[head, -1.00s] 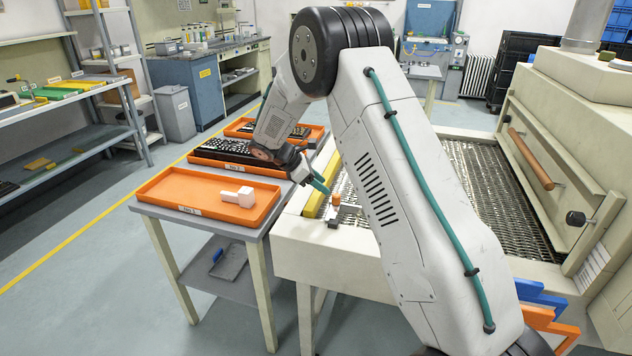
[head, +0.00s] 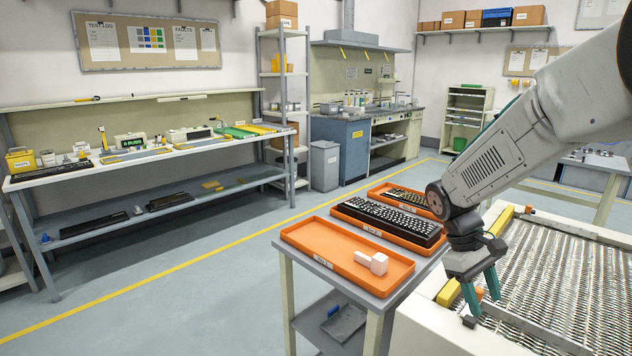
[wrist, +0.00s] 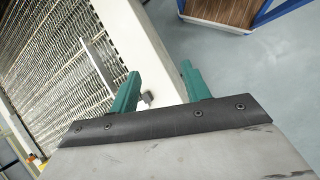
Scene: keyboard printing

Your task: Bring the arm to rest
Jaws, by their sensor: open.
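My gripper (head: 483,293) hangs at the edge of the mesh conveyor machine, to the right of the tray table in the head view. Its two teal fingers are apart and nothing shows between them. The wrist view also shows my gripper (wrist: 160,90) with both fingers spread, above the cream rim of the machine and the floor beside it. My arm reaches in from the upper right of the head view.
An orange tray (head: 312,243) holds a white block (head: 372,262). Behind it, another tray carries a dark keyboard (head: 390,218). The mesh conveyor (head: 560,275) lies at right. A long workbench (head: 150,160) stands at left, with open floor (head: 190,270) before it.

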